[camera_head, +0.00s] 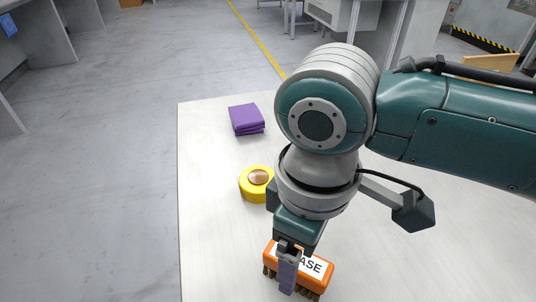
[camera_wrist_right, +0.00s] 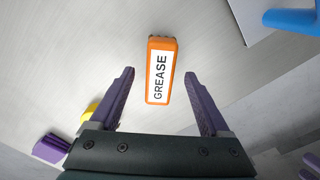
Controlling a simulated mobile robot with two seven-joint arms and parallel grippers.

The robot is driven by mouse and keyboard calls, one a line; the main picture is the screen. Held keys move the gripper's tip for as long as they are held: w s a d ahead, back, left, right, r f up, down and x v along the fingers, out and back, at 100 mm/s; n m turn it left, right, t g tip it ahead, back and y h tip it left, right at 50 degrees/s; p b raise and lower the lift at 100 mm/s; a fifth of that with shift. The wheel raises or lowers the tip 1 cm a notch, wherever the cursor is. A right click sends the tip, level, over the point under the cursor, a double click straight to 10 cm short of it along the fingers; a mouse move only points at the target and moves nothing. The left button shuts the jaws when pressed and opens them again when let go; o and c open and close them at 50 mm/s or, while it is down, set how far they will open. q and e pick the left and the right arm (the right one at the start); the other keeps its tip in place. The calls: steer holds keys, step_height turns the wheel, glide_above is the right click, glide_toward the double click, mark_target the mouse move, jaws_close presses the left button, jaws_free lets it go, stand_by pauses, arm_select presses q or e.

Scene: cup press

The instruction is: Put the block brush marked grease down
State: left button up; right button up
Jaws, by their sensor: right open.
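The orange block brush (camera_head: 318,281) has a white label; its full word GREASE shows in the right wrist view (camera_wrist_right: 160,72). In the head view it sits at the table's near side with its dark bristles downward, label up. My right gripper (camera_wrist_right: 159,76) is open, with one purple finger on each side of the brush and a gap on both sides. In the head view a finger of this gripper (camera_head: 288,272) hides part of the label. My left gripper is not in view.
On the pale table (camera_head: 215,220) a yellow ring-shaped roll (camera_head: 255,190) lies beside my right wrist. A folded purple cloth (camera_head: 246,119) lies farther back. A blue thing (camera_wrist_right: 293,20) shows at the wrist view's corner. The table's left strip is clear.

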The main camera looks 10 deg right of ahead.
step_height(320, 180, up, 9)
steer(key=p, duration=0.2)
steer(key=s+a+f+m+t+y, duration=0.1)
steer(key=s+a+m+t+y, duration=0.15)
steer(key=s, duration=0.35)
steer(key=s+d+m+t+h, duration=0.1)
steer(key=s+d+m, duration=0.4)
steer(key=d, duration=0.6)
steer(key=shift+s+d+h, duration=0.4)
steer(key=shift+s+h, duration=0.15)
steer(key=shift+h, duration=0.1)
steer(key=shift+f, duration=0.1)
